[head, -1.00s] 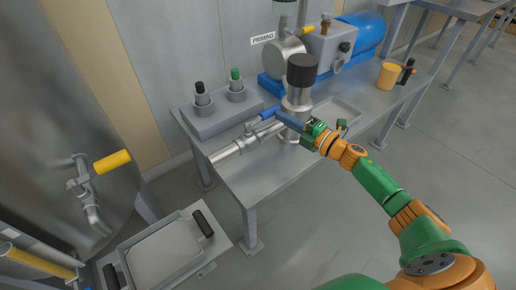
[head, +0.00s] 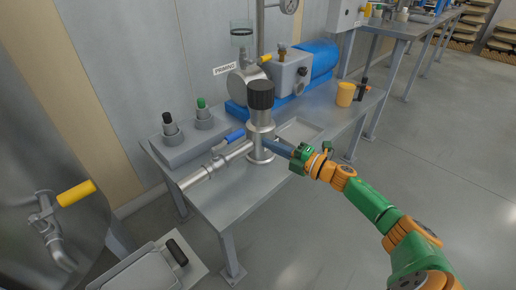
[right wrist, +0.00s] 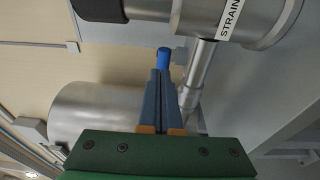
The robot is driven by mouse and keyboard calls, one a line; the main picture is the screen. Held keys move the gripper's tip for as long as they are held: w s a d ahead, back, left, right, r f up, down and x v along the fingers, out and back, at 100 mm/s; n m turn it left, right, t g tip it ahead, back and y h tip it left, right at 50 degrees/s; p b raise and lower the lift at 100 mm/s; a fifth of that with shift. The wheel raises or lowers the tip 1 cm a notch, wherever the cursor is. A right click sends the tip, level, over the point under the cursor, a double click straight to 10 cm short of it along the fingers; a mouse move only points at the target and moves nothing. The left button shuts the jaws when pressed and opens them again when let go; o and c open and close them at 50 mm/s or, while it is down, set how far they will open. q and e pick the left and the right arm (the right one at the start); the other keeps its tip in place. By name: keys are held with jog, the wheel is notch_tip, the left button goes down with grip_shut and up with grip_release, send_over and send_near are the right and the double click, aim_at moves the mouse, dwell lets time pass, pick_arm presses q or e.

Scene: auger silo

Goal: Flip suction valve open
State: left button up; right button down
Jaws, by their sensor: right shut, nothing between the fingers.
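The suction valve's blue handle (head: 233,136) sits on the metal pipe (head: 198,176) that runs left from the strainer, a steel cylinder with a black cap (head: 260,96). The handle lies roughly along the pipe. My right gripper (head: 267,146) is shut and empty, its fingertips in front of the strainer body, to the right of the handle in the head view. In the right wrist view, the closed fingers (right wrist: 163,75) point at the blue handle (right wrist: 164,55), which shows just past their tips; contact cannot be told. My left gripper is out of view.
The steel bench (head: 225,195) carries a box with a black and a green button (head: 202,104), a blue pump motor (head: 318,58) and a yellow cup (head: 345,94). A yellow-handled valve (head: 76,193) stands at the left. The floor at right is clear.

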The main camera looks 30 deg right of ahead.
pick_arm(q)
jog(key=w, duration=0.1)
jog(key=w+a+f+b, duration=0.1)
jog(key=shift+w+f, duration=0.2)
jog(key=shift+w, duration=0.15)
pick_arm(e)
jog(key=s+d, duration=0.2)
jog(key=d, duration=0.4)
jog(key=shift+s+f, duration=0.3)
jog(key=shift+f, duration=0.05)
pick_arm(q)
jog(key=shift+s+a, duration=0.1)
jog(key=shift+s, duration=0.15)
pick_arm(e)
jog(key=shift+s, duration=0.1)
